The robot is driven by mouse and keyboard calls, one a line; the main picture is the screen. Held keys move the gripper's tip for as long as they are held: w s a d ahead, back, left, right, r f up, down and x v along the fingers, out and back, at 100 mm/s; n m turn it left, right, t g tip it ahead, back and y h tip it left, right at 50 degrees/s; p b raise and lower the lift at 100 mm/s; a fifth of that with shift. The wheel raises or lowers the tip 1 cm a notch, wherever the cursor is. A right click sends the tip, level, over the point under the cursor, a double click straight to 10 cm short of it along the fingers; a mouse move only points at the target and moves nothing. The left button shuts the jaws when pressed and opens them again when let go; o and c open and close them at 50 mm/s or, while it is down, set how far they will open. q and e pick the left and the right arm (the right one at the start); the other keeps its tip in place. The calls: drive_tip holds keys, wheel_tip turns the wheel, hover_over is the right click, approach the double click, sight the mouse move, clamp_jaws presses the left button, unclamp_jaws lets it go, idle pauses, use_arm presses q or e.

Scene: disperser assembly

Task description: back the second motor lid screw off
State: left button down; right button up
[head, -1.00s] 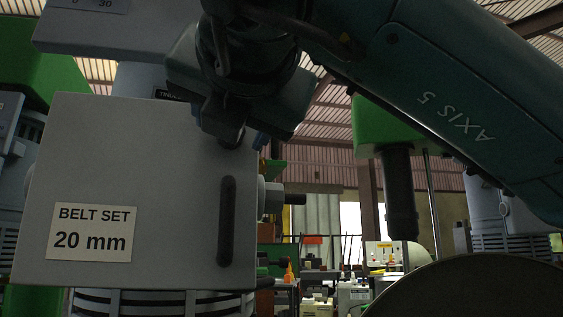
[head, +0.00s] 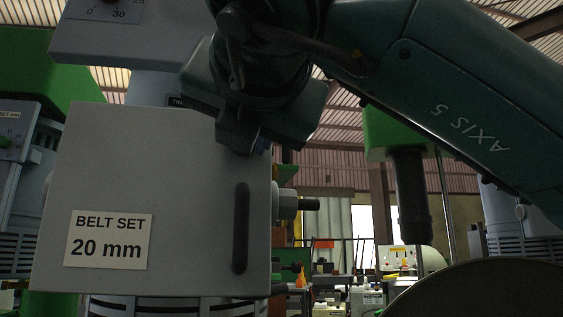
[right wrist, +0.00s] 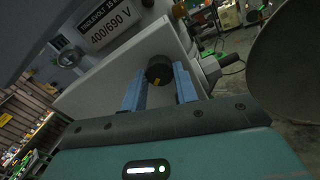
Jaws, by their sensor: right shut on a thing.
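The grey motor lid box (head: 190,180) bears a "BELT SET 20 mm" label and a dark vertical slot. My right gripper (head: 258,145) comes down from above at the box's upper right corner. The screw is hidden behind my gripper in the head view. My left gripper is not in view.
A big dark round disc (head: 480,290) stands at lower right. Green-topped machines and a cluttered bench (head: 345,290) are behind.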

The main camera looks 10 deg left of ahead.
drive_tip(key=n, duration=0.5)
drive_tip(key=shift+n, duration=0.3)
drive_tip(key=n, duration=0.9)
drive_tip(key=shift+r+p, duration=0.1)
drive_tip(key=shift+p, duration=0.25)
drive_tip(key=n+p, duration=0.1)
drive_tip(key=n, duration=0.2)
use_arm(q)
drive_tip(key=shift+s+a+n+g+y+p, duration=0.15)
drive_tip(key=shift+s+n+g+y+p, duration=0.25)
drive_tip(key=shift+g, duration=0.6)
use_arm(e)
drive_tip(key=shift+n, duration=2.1)
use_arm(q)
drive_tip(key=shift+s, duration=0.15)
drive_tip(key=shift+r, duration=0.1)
use_arm(e)
drive_tip(key=o, duration=1)
drive_tip(key=shift+c, duration=0.2)
